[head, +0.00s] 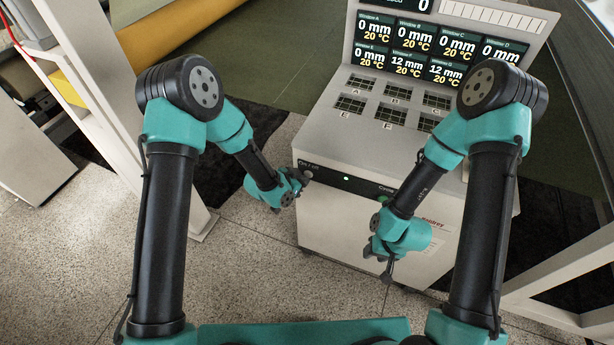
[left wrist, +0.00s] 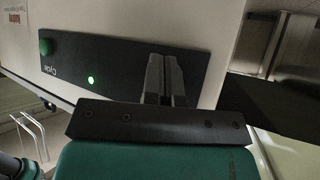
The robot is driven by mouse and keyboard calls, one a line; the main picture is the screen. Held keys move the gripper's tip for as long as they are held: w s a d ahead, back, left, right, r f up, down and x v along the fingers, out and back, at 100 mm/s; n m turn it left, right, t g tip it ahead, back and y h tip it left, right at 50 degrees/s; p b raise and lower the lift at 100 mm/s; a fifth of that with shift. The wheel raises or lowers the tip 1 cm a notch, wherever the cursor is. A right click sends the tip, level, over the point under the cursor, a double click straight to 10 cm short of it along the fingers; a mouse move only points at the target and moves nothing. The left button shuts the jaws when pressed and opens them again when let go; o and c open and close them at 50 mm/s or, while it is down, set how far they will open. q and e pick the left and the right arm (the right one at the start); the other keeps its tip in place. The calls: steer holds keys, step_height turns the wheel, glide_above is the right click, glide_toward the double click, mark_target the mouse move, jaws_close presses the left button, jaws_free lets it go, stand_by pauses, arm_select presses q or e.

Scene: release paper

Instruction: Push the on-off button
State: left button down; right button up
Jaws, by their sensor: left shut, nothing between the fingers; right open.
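The machine's front has a dark panel strip (head: 375,188) with an "On / off" label at its left end. A small grey round button (head: 308,174) appears just under that label. My left gripper (head: 301,180) is at this end of the strip, its fingertips very close to the button; I cannot tell whether they touch. In the left wrist view the left fingers (left wrist: 164,76) are shut, empty, and lie over the panel (left wrist: 125,62), hiding the on-off button. My right gripper (head: 387,272) is open and empty, pointing down in front of the machine's lower front.
A small green light (left wrist: 91,80) glows on the panel. A green button (left wrist: 45,47) sits at the panel's other end. Above are a keypad area (head: 395,100) and display screens (head: 440,50). A white post (head: 110,90) stands at the left; the speckled floor (head: 260,270) is clear.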

stand_by(0.6)
arm_select(q)
steer(key=shift+s+a, duration=0.15)
steer(key=shift+s, duration=0.2)
steer(key=s, duration=0.1)
steer(key=s+a, duration=0.1)
steer(key=s, duration=0.1)
steer(key=s+a, duration=0.1)
steer(key=s, duration=0.1)
steer(key=shift+s+a, duration=0.15)
steer(key=shift+a, duration=0.1)
stand_by(0.4)
stand_by(0.3)
